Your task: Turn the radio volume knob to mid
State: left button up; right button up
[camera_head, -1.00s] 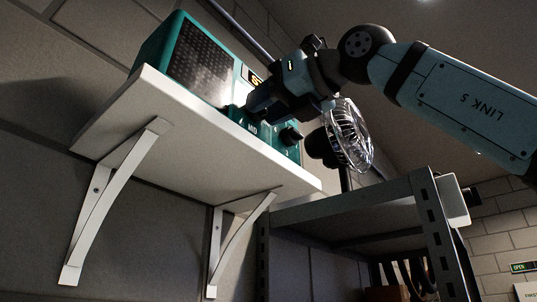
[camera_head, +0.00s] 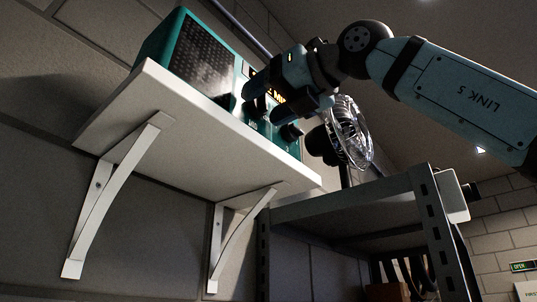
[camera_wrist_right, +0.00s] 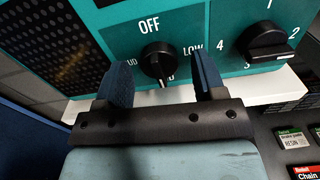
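The teal radio (camera_head: 200,62) stands on a white wall shelf. In the right wrist view, its black volume knob (camera_wrist_right: 158,60) has OFF above, LOW at right and a partly hidden label ending in D below. The knob's white mark points down, at that lower label. My right gripper (camera_wrist_right: 157,68) is open, its two blue fingers on either side of the knob's lower part in the picture, with gaps to it. In the head view, the right gripper (camera_head: 264,104) is in front of the radio's face, hiding part of it. My left gripper is not in view.
A second black knob (camera_wrist_right: 268,40) marked with numbers sits right of the volume knob. The white shelf (camera_head: 190,130) juts out under the radio. A fan (camera_head: 350,135) and a metal rack (camera_head: 340,205) stand to the right. Small boxes (camera_wrist_right: 294,138) lie below.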

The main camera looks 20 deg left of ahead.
jog(key=v, duration=1.4)
jog(key=shift+a, duration=0.1)
dwell(0.3)
